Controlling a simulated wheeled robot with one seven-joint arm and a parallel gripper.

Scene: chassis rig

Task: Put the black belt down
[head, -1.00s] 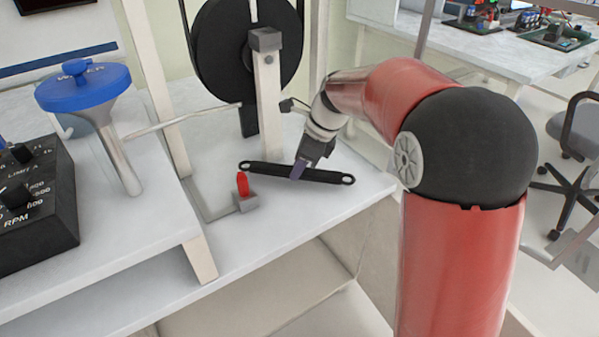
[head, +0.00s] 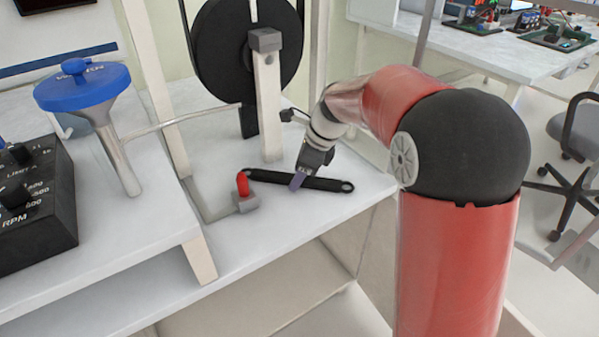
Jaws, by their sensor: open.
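The black belt (head: 325,184) is a flat dark strip with a round eyelet at each end. In the head view it lies across the white bench top (head: 350,206), right of the red switch. My gripper (head: 298,180) is over the middle of the belt, with its fingers pointing down at it. The gripper is open. One finger shows in front of the belt; the other is hidden, so I cannot tell whether the fingers still touch the belt.
A red switch (head: 242,184) on a grey block stands close to the belt's left end. A pale post (head: 268,105) and a large black wheel (head: 215,50) stand behind. A blue-capped funnel (head: 85,86) and a black RPM box (head: 30,205) are at left.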

